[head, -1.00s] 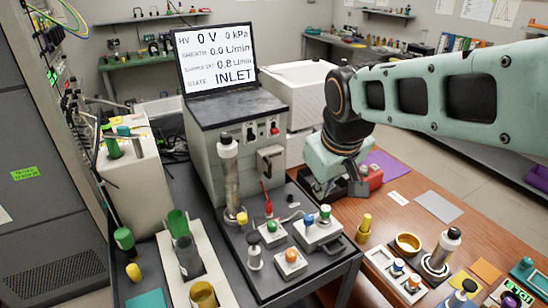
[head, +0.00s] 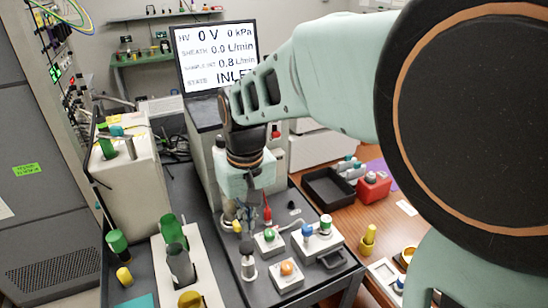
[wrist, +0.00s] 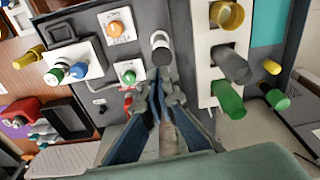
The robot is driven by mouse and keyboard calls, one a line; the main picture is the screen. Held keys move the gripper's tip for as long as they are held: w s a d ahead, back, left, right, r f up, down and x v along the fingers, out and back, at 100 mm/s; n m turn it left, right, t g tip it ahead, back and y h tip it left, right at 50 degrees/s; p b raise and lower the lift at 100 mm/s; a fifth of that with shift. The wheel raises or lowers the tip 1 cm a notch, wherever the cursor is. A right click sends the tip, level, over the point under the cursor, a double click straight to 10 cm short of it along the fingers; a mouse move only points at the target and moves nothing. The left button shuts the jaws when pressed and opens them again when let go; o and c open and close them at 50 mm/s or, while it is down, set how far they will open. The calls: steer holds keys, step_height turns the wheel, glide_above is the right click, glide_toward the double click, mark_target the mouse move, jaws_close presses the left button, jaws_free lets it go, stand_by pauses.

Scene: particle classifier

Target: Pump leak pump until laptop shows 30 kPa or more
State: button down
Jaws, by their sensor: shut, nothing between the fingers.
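The laptop (head: 215,55) reads 0 V, 0 kPa, sheath 0.0 L/min and sample 0.8 L/min, with its state line partly covered by my arm. My gripper (head: 243,220) is shut and points down over the dark cart, in front of the grey cabinet. In the wrist view my gripper (wrist: 160,82) has its fingertips together, close to a short grey upright cylinder (wrist: 161,50). That cylinder also shows in the head view (head: 248,265). A taller grey column (wrist: 172,138) is partly visible behind the fingers; my arm mostly hides it in the head view. I cannot tell which is the leak pump.
A green-knobbed block (head: 269,241), an orange-knobbed block (head: 287,276) and a valve box (head: 317,240) crowd the cart. A white rack with green and grey cylinders (head: 180,265) stands left. A black tray (head: 327,188) and red box (head: 373,188) lie right.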

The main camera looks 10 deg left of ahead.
mark_target(247, 248)
steer(key=shift+s+a, duration=0.1)
steer(key=shift+s, duration=0.05)
steer(key=shift+f, duration=0.1)
steer(key=f+b, duration=0.1)
steer(key=f, duration=0.1)
steer(key=f+b, duration=0.4)
steer(key=f, duration=0.1)
steer(key=shift+w+a, duration=0.15)
steer(key=shift+w, duration=0.15)
steer(key=shift+r, duration=0.1)
